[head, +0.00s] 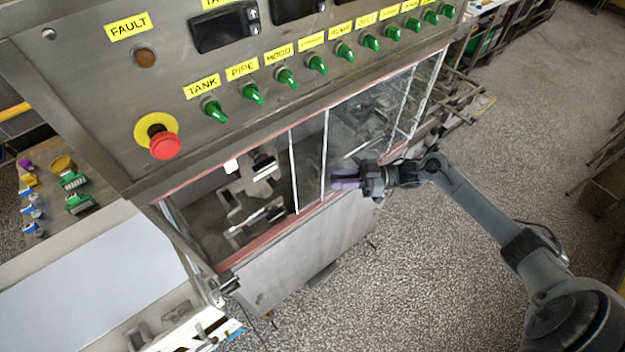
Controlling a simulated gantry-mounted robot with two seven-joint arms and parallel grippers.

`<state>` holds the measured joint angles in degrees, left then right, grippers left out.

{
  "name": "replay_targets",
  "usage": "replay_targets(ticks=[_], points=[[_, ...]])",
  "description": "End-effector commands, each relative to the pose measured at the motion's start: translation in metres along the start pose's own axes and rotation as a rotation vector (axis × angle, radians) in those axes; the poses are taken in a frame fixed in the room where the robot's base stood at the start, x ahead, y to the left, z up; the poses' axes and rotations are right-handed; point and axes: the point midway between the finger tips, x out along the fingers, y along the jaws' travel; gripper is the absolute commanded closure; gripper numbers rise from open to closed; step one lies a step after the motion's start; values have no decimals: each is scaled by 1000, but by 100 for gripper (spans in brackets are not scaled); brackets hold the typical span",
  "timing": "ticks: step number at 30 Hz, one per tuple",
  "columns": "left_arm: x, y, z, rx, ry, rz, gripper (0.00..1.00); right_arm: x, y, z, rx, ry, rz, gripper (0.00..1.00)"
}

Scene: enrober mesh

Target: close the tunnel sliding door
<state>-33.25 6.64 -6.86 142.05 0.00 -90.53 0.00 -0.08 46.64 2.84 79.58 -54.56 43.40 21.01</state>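The tunnel sliding door (310,165) is a clear panel with pale upright edge strips, set in the front of the steel machine below the control panel. Two strips stand close together near the middle of the front. Left of them, metal parts inside the tunnel (250,190) show; I cannot tell whether clear panel covers them. My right gripper (343,180), with purple fingertips, is at the front just right of the middle strips, pointing left. I cannot tell whether it touches the door, or how far its fingers are apart. My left gripper is not in view.
The control panel above has a red stop button (164,146) and a row of green knobs (285,77). A pale belt (95,280) lies at lower left, beside a board of small coloured parts (55,195). Speckled floor (440,270) is free at right.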

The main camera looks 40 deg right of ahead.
Motion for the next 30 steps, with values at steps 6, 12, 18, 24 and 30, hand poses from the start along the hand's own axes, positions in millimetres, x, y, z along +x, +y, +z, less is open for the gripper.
replay_targets(ticks=[6, 12, 18, 24, 30], points=[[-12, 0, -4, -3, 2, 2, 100, 38, 0, -3, 1, 4, -1, 80], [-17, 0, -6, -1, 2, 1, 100, 63, 0, -1, 1, 1, 0, 80], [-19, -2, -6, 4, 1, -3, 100, 74, 0, 0, 0, 0, 0, 80], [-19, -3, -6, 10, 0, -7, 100, 76, 0, 1, 1, -1, 0, 80], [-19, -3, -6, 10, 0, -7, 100, 76, 0, 1, 1, -1, 0, 92]])
